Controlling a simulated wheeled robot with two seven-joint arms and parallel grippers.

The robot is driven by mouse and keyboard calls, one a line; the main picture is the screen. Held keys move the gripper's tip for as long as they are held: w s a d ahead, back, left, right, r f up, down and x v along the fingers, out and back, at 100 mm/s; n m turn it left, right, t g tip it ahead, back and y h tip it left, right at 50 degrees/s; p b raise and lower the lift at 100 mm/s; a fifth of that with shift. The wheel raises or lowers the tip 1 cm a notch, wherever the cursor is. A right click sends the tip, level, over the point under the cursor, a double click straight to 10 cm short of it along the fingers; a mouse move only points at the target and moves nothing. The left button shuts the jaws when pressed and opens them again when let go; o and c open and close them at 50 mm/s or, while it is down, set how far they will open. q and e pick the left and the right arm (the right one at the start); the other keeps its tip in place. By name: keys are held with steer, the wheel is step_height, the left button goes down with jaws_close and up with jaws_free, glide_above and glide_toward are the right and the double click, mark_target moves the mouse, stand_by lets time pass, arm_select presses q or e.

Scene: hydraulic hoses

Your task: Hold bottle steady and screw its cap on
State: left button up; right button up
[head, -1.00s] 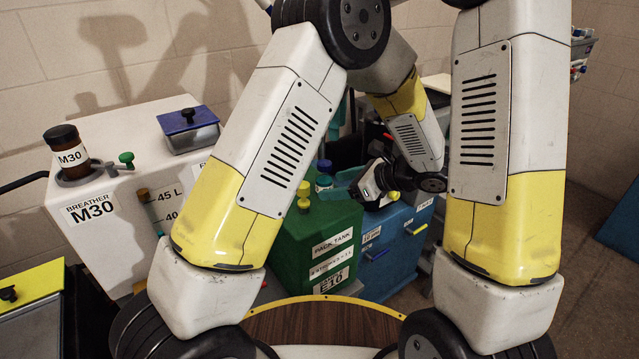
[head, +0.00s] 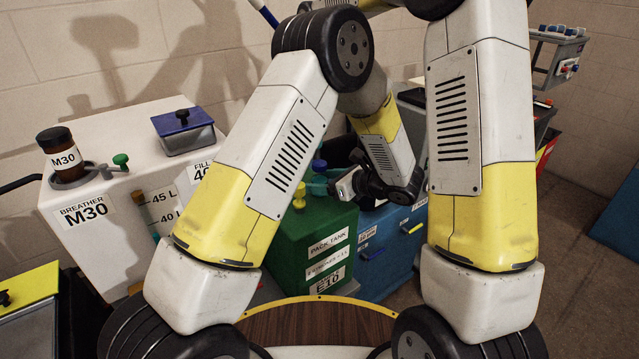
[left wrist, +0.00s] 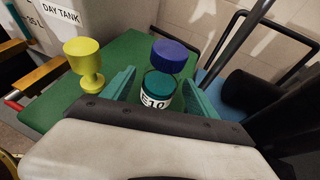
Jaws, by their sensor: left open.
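A small bottle (left wrist: 157,98) with a teal top and a white E10 label stands on the green tank's top in the left wrist view. My left gripper (left wrist: 159,77) is open, with one teal finger on each side of the bottle; I cannot tell if either touches it. A dark blue cap-like cylinder (left wrist: 172,57) shows just beyond and above the bottle, and in the head view (head: 319,165). I cannot tell whether they touch. In the head view my left gripper (head: 325,187) is small and mostly hides the bottle.
The green pack tank (head: 290,245) carries a yellow knob (left wrist: 86,62) left of the bottle. A blue tank (head: 385,238) stands right of it. A white M30 breather tank (head: 105,245) with a brown M30 bottle (head: 61,158) stands at left. Open floor lies at right.

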mark_target(313, 181)
arm_select(q)
steer(key=shift+x, duration=1.65)
jaws_close()
arm_select(e)
steer(key=shift+c, duration=1)
steer(key=n, duration=0.4)
steer(key=shift+f+n, duration=0.2)
steer(key=shift+n, duration=0.2)
steer(key=n, duration=0.8)
steer(key=shift+n, duration=0.4)
steer(key=n, duration=0.4)
steer(key=shift+r, duration=0.2)
steer(key=shift+f, duration=0.1)
